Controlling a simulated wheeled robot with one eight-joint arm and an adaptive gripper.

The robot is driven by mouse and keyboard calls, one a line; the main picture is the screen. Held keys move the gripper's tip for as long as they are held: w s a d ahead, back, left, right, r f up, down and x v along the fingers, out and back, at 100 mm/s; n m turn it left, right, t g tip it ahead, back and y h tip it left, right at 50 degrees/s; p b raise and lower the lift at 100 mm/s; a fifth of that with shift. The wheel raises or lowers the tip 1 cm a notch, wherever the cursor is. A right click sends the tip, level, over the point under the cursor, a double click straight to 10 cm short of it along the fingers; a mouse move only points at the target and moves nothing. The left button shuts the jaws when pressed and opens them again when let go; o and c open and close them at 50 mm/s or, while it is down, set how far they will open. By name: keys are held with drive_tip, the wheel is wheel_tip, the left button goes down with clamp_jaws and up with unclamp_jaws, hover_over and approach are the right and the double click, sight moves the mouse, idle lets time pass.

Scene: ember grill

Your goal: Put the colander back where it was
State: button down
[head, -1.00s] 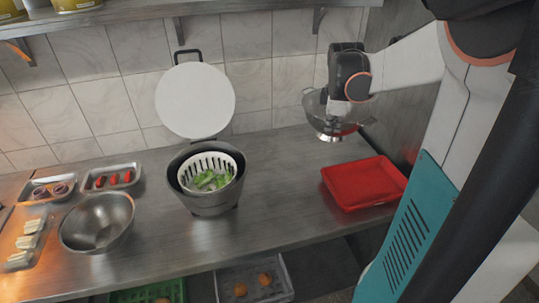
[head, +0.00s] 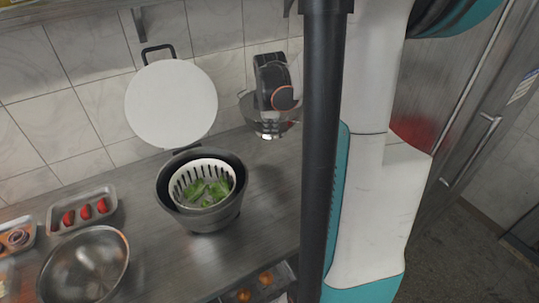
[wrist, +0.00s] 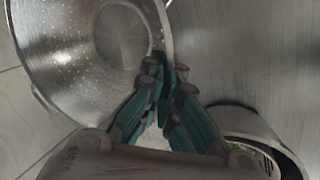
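The colander (head: 247,108) is a metal bowl with small holes, held in the air over the counter near the tiled wall, to the right of the spinner in the head view. In the wrist view the colander (wrist: 95,60) fills the upper left. My gripper (wrist: 163,68) is shut on its rim, with the teal fingers meeting at the edge. In the head view my wrist hides the gripper's fingers and part of the colander.
A grey spinner pot (head: 196,222) with a white basket of greens stands on the counter (head: 150,262), its round white lid (head: 171,103) upright behind. A steel bowl (head: 84,265) and a tray of red peppers (head: 82,212) stand left. My arm hides the counter's right part.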

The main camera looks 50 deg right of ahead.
wheel_tip(320, 180, down, 12)
drive_tip(key=b, duration=0.2)
drive_tip(key=shift+r+b, duration=0.2)
drive_tip(key=shift+b, duration=0.15)
drive_tip(key=shift+s, duration=0.1)
drive_tip(key=shift+f, duration=0.15)
drive_tip(key=c, duration=1.8)
unclamp_jaws()
drive_tip(key=p+v, duration=0.3)
drive_tip(key=v, duration=0.9)
